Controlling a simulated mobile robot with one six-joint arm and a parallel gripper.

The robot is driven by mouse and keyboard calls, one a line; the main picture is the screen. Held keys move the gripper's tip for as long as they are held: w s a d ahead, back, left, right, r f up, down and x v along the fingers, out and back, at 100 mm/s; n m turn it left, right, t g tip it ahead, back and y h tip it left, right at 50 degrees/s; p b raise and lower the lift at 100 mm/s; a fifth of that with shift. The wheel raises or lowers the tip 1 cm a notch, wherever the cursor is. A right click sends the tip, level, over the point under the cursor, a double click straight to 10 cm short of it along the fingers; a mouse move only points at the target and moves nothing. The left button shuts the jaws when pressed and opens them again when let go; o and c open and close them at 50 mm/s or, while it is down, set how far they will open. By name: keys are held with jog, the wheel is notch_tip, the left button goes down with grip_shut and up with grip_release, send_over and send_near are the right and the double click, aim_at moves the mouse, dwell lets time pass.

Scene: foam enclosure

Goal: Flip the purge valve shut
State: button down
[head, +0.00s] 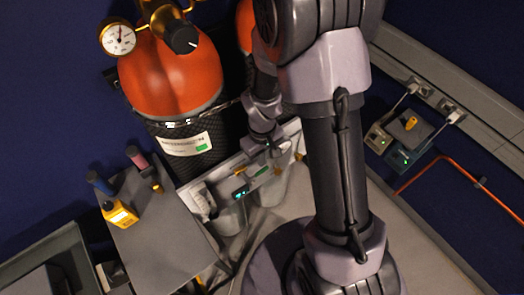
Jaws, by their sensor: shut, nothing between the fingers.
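A light grey panel (217,179) runs low in front of the orange-topped cylinder in the head view. It carries small yellow parts, one yellow piece (240,171) left of my gripper and another at the right end (298,157). Either may be the purge valve's lever; they are too small to tell which, or how they are turned. My gripper (272,149) is at the panel's upper edge, between the two yellow pieces. Its fingers are small and dark here and look closed with nothing held. I cannot tell if it touches the panel. My arm hides part of the panel's right side.
The orange cylinder (172,75) bears a gauge (118,39) and a black knob (183,40). Grey pots (232,218) stand below the panel. Charger boxes (408,130) sit at right.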

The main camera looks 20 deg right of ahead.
aim_at(265, 167)
jog(key=shift+f+b, duration=0.45)
jog(key=shift+f, duration=1.45)
jog(key=shift+w+d+f+b, duration=0.1)
jog(key=shift+d+f+b, duration=0.1)
jog(key=shift+f+b, duration=0.25)
jog(key=shift+w+d+f+b, duration=0.1)
jog(key=shift+d+f+b, duration=0.1)
jog(key=shift+f+b, duration=0.5)
jog(key=shift+d+f+b, duration=0.2)
jog(key=shift+f+b, duration=0.35)
jog(key=shift+b, duration=0.1)
jog(key=shift+a+f+b, duration=0.15)
jog(key=shift+f+b, duration=1.2)
jog(key=shift+f, duration=0.05)
jog(key=shift+r, duration=0.1)
